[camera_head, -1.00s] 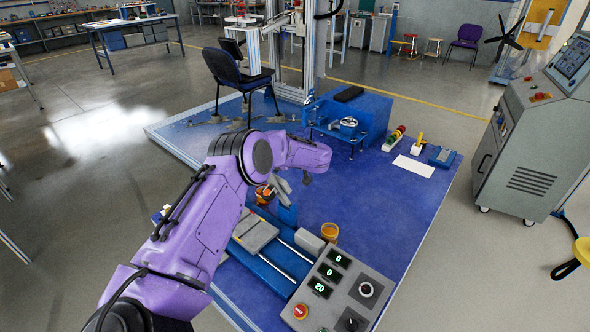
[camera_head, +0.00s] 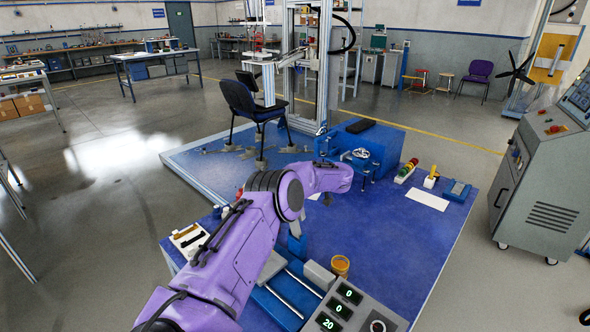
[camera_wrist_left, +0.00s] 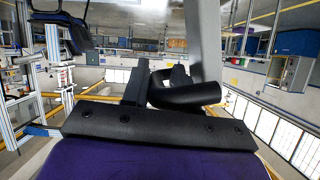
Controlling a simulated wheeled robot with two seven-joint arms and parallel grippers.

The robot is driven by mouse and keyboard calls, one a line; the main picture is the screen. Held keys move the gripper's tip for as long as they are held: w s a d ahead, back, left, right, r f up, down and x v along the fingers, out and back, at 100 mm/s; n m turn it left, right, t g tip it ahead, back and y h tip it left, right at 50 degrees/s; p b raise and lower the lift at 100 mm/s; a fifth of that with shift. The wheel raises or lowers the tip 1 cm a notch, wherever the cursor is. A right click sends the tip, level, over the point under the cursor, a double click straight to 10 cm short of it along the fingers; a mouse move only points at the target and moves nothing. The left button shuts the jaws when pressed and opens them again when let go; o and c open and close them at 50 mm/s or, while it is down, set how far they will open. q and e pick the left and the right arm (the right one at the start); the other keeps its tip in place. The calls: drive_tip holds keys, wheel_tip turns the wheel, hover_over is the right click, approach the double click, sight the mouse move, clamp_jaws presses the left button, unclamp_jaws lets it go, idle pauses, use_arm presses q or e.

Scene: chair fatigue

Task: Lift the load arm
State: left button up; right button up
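My left arm's purple links cross the head view, and its end hides my left gripper there. In the left wrist view the dark fingers of my left gripper (camera_wrist_left: 158,82) stand close together. A thick black curved bar (camera_wrist_left: 192,96) lies across them, beside a pale grey upright bar (camera_wrist_left: 206,40); whether the fingers clamp the black bar is unclear. In the head view a grey piece (camera_head: 295,228) stands above a blue mount (camera_head: 297,244), just below my arm. Which part is the load arm is not clear. My right gripper is out of view.
A dark blue chair (camera_head: 255,105) stands by a metal frame behind. A grey console (camera_head: 540,190) stands right.

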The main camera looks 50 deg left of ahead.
use_arm(q)
drive_tip(key=v, duration=1)
drive_tip(key=shift+d+b, duration=0.25)
drive_tip(key=shift+b, duration=0.15)
drive_tip(key=shift+w, duration=0.1)
